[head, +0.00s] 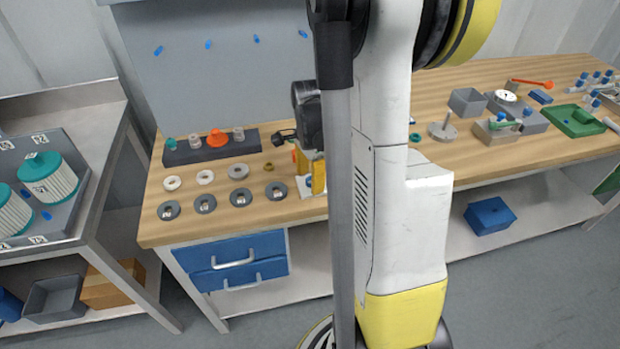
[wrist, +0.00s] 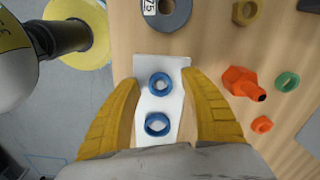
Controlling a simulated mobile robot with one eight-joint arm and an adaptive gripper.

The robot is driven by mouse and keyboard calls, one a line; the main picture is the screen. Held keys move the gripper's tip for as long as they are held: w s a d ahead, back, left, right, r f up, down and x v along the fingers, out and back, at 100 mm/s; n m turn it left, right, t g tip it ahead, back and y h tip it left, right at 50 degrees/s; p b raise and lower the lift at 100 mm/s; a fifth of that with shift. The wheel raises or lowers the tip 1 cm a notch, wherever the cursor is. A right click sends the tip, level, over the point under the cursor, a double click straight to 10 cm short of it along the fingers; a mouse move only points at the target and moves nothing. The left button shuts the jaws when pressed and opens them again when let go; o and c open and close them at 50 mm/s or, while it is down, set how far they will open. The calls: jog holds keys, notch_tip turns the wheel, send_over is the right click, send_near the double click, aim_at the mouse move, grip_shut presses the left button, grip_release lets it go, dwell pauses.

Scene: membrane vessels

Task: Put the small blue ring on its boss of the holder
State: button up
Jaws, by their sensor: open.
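Two blue rings lie on a white sheet (wrist: 174,68) in the wrist view. The farther blue ring (wrist: 151,84) looks slightly smaller than the nearer blue ring (wrist: 147,125). My gripper (wrist: 160,76) is open, its yellow fingers on either side of the sheet, with nothing held. In the head view my gripper (head: 312,172) is over the bench's front edge, partly hidden behind my arm. A dark bar (head: 183,157) with several upright pieces stands at the back left of the bench; I cannot tell whether it is the holder.
An orange fitting (wrist: 239,81), a green ring (wrist: 287,81) and an orange ring (wrist: 262,124) lie right of the fingers. Several grey discs (head: 205,204) and pale rings (head: 205,177) lie on the bench's left. A green tray (head: 574,122) is at the right.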

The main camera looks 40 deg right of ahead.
notch_tip(320, 180, up, 12)
dwell(0.5)
dwell(0.3)
jog(key=shift+a, duration=0.1)
